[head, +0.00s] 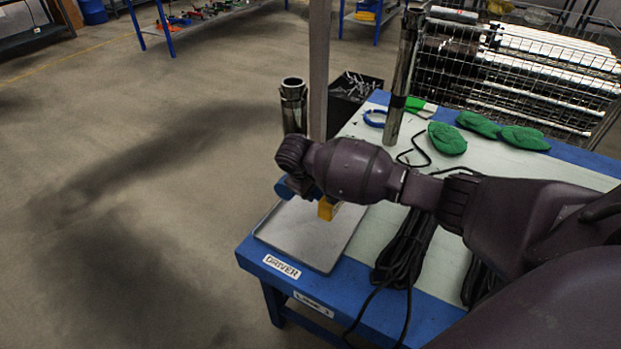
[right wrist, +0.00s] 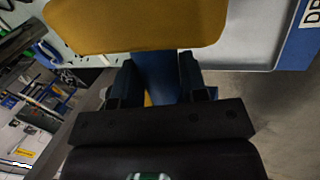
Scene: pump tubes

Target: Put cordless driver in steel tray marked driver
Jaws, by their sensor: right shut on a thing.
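The cordless driver (head: 327,209) shows in the head view as a yellow block with a blue part, mostly hidden behind my right arm. My right gripper (right wrist: 158,80) is shut on its blue part in the right wrist view, with the yellow part (right wrist: 135,25) beyond the fingers. In the head view the fingers are hidden by my wrist. The flat grey steel tray (head: 312,245) lies at the near left corner of the table, by the label DRIVER (head: 282,267). The driver appears over the tray's far part; its height above it is unclear. My left gripper is not in view.
Black coiled cable (head: 403,250) lies right of the tray. Green pads (head: 447,138), a blue ring (head: 375,118) and an upright metal tube (head: 400,80) are farther back. Another tube (head: 293,105) and a grey post (head: 319,70) stand behind the tray.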

